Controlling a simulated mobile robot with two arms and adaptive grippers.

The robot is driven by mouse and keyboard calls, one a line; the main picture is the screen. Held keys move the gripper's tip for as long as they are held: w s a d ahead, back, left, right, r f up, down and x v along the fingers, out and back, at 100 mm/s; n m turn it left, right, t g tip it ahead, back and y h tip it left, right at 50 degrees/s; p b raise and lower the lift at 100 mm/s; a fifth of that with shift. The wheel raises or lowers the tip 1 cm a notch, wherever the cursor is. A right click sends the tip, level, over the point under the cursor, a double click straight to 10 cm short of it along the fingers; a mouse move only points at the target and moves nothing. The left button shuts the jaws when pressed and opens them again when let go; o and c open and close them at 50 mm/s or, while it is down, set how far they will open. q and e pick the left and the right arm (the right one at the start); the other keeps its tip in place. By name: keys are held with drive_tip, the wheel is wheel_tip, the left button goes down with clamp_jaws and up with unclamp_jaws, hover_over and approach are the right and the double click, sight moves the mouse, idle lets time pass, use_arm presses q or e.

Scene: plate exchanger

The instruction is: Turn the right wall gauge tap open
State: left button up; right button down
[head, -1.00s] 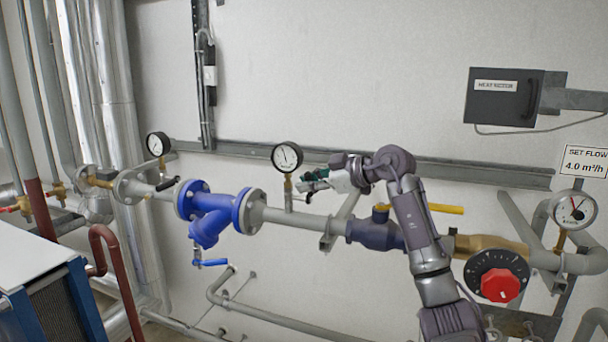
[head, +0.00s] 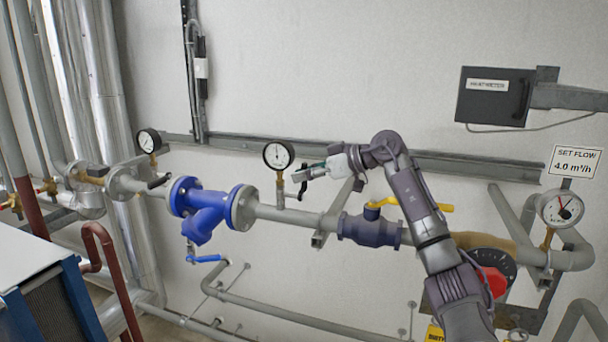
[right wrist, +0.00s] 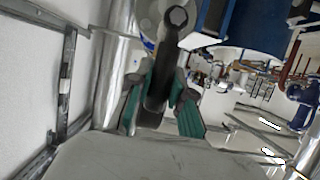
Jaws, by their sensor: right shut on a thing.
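The right wall gauge (head: 278,155) is a round white dial with a black rim on a short brass stem above the grey pipe. Its tap has a dark lever handle (head: 303,189), seen just below my fingers and slanting. My right gripper (head: 303,174) reaches in from the right, close beside the gauge stem. In the right wrist view, the black handle (right wrist: 158,82) lies between the green-padded fingers, with a hex nut at its far end. The gripper is shut on this handle. The fingers hide part of it in the head view. My left gripper is out of view.
A left wall gauge (head: 149,140) with its own dark lever stands further left. A blue strainer (head: 203,208) is on the pipe between them. A yellow lever (head: 440,207) and red knob (head: 494,282) lie near my right arm. A grey rail (head: 450,164) runs behind.

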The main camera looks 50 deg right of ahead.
drive_tip(key=shift+f, duration=0.1)
drive_tip(key=c, duration=1)
unclamp_jaws()
drive_tip(key=shift+r, duration=0.2)
wheel_tip(320, 180, up, 10)
drive_tip(key=shift+f, duration=0.2)
